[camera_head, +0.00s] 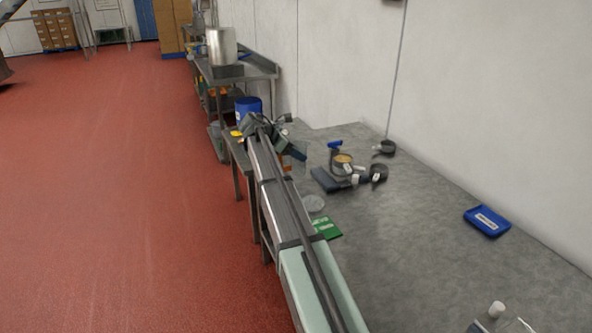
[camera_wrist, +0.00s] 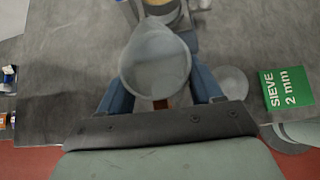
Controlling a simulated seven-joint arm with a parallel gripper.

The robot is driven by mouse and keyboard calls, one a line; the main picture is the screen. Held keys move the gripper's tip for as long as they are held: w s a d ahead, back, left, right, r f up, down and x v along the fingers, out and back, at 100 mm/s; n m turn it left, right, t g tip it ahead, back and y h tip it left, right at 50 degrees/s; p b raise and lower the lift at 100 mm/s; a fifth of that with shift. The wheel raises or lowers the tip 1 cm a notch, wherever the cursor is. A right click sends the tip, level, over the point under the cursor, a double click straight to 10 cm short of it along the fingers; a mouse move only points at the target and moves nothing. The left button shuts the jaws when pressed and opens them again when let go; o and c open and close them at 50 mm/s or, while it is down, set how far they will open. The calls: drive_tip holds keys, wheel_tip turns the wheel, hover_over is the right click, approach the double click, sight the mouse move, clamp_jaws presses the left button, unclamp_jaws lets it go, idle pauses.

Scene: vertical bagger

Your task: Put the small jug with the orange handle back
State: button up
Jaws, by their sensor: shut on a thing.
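A small grey translucent jug (camera_wrist: 155,62) is between the two blue-grey fingers of my gripper (camera_wrist: 160,88) in the wrist view. I look down into its open mouth. A short piece of its orange-brown handle (camera_wrist: 160,103) shows on the near side, between the fingers. My gripper is shut on the jug. In the head view my gripper (camera_head: 292,150) is at the left edge of the grey table, left of the group of containers. An orange patch (camera_head: 287,168) shows beside it. I cannot tell whether the jug touches the table.
A pale round disc (camera_wrist: 233,82) lies left of a green "SIEVE 2 mm" card (camera_wrist: 287,88). A container with tan contents (camera_head: 343,160), dark scoops (camera_head: 379,172) and a dark blue flat item (camera_head: 328,181) stand close by. A blue tray (camera_head: 487,220) lies right; table between is clear.

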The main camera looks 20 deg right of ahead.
sight(295, 165)
drive_tip(key=shift+f, duration=2.95)
drive_tip(key=shift+f, duration=0.1)
drive_tip(key=o, duration=1)
drive_tip(key=shift+r, duration=0.2)
drive_tip(key=v, duration=1.2)
drive_tip(key=shift+f, duration=0.1)
